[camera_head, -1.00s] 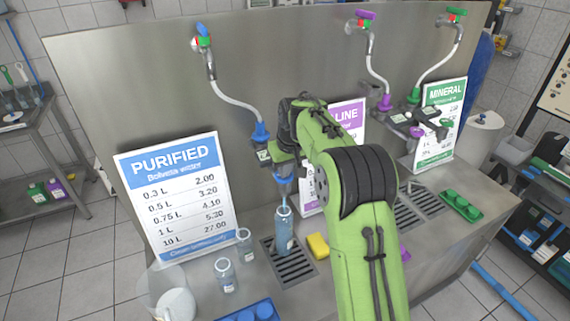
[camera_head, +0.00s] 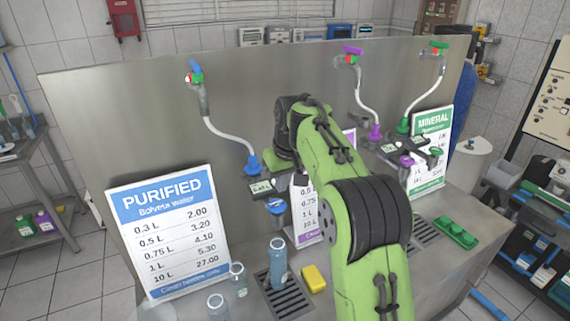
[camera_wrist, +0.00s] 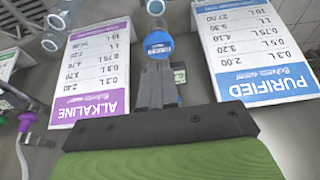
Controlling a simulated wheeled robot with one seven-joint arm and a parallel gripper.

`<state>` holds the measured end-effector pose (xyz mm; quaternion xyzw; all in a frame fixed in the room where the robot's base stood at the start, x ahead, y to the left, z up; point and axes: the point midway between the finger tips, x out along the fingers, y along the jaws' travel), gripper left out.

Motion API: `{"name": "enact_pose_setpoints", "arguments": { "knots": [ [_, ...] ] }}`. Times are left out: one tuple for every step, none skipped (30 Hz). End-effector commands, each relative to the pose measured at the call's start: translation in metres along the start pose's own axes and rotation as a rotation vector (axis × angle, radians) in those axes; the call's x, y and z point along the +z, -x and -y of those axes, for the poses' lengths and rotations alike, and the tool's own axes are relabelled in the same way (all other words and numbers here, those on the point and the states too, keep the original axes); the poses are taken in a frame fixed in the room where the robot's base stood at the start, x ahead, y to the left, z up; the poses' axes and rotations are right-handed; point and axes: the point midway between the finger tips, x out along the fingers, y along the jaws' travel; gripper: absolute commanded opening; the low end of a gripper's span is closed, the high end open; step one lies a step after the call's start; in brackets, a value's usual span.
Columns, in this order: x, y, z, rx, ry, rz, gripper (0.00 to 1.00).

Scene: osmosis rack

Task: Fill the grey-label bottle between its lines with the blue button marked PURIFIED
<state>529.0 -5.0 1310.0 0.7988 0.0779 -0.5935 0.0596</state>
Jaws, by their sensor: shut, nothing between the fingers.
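A bluish clear bottle (camera_head: 278,268) stands upright on the drip grate below the PURIFIED outlet. I cannot read its label colour, lines or water level. The blue button (camera_head: 276,206) is at the outlet above it, by a small display (camera_head: 261,186). In the wrist view, the picture is upside down and the blue button (camera_wrist: 158,45) with its white marking faces me. My gripper (camera_wrist: 157,67) is shut and empty, its fingertips just at or close to the button's edge; contact is unclear.
Two small bottles (camera_head: 238,279) (camera_head: 217,305) stand left of the grate (camera_head: 290,298). A yellow sponge (camera_head: 314,279) lies right of it. The PURIFIED price board (camera_head: 172,228) stands left. The purple ALKALINE board (camera_wrist: 92,75) and green MINERAL board (camera_head: 430,150) are to the right.

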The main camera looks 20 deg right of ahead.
Motion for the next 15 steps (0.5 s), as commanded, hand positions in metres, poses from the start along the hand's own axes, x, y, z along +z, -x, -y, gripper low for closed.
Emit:
{"name": "enact_pose_setpoints", "arguments": {
  "knots": [
    [-0.001,0.015,0.000,0.001,0.000,-0.005,0.00],
    [-0.001,0.023,0.000,0.001,0.000,-0.005,0.00],
    [-0.002,0.032,0.000,0.001,-0.001,-0.007,0.00],
    [-0.001,0.038,0.000,0.001,-0.001,-0.007,0.00],
    [-0.001,0.044,0.000,0.001,-0.001,-0.007,0.00],
    [-0.001,0.051,0.000,0.001,-0.001,-0.006,0.00],
    [-0.001,0.055,0.000,0.001,-0.001,-0.007,0.00],
    [-0.001,0.058,0.000,0.001,-0.001,-0.006,0.00],
    [-0.001,0.062,0.000,0.001,-0.001,-0.006,0.00],
    [-0.001,0.064,0.000,0.001,-0.001,-0.007,0.00],
    [-0.001,0.065,0.000,0.002,-0.001,-0.007,0.00],
    [-0.001,0.066,0.000,0.001,-0.001,-0.007,0.00],
    [-0.001,0.066,0.000,0.001,-0.001,-0.006,0.00],
    [0.000,0.066,0.000,0.001,-0.001,-0.006,0.00],
    [0.000,0.066,0.000,0.001,-0.001,-0.006,0.00]
  ]
}}
